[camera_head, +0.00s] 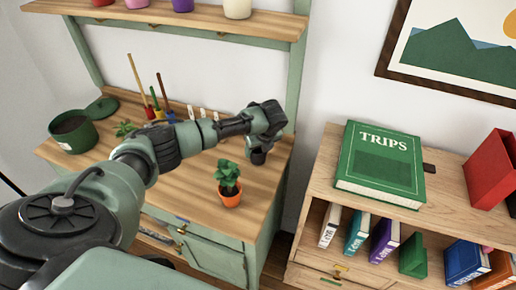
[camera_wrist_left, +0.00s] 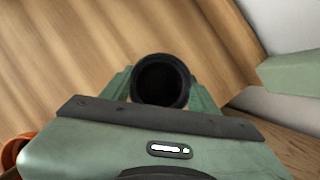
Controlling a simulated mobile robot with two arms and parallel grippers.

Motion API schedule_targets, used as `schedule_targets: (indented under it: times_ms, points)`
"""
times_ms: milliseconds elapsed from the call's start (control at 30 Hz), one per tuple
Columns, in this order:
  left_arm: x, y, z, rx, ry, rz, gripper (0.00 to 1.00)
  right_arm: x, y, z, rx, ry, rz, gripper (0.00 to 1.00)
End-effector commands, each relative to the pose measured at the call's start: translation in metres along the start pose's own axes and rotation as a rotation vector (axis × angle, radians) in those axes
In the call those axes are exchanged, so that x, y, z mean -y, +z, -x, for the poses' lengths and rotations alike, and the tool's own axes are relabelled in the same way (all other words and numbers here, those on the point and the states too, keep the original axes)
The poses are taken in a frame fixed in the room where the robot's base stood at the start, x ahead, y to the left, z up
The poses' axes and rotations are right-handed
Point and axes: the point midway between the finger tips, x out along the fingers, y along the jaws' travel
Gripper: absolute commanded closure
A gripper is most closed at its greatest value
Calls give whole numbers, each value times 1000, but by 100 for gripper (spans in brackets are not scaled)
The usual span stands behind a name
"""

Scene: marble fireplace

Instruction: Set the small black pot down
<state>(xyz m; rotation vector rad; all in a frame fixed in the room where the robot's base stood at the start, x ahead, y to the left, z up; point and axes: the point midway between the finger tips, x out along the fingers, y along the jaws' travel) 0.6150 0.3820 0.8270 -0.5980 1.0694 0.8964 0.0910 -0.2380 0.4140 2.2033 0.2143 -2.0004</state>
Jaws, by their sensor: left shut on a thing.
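The small black pot (camera_head: 258,157) is below my left gripper (camera_head: 261,146) in the head view, over the right end of the wooden bench top (camera_head: 190,178). In the left wrist view the pot (camera_wrist_left: 160,80) shows its round, dark, open mouth between the green fingers of the gripper (camera_wrist_left: 161,92). The gripper is shut on the pot. The pot's base is mostly hidden, so I cannot tell whether it touches the wood. My right gripper is not in view.
A plant in an orange pot (camera_head: 230,196) stands in front of the gripper. A green pot (camera_head: 73,130) and several colored paint pots stand further left. A shelf (camera_head: 170,13) with pots hangs above. A bookcase (camera_head: 330,180) stands right, across a gap.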

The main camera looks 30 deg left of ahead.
Motion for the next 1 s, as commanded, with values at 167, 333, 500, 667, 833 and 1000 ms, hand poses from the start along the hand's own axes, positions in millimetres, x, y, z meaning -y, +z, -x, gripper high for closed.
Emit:
schedule_targets:
  times_ms: [167,333,500,667,833,1000]
  points:
    - [0,-1,-3,0,1,0,32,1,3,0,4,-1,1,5]
    - [0,-1,-3,0,1,0,19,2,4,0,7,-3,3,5]
    - [0,-1,-2,0,1,0,19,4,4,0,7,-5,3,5]
    - [0,1,8,0,-1,0,19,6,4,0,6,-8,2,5]
    - [1,1,40,1,-4,-1,19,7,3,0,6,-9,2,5]
    - [1,1,77,1,-3,-1,19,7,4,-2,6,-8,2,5]
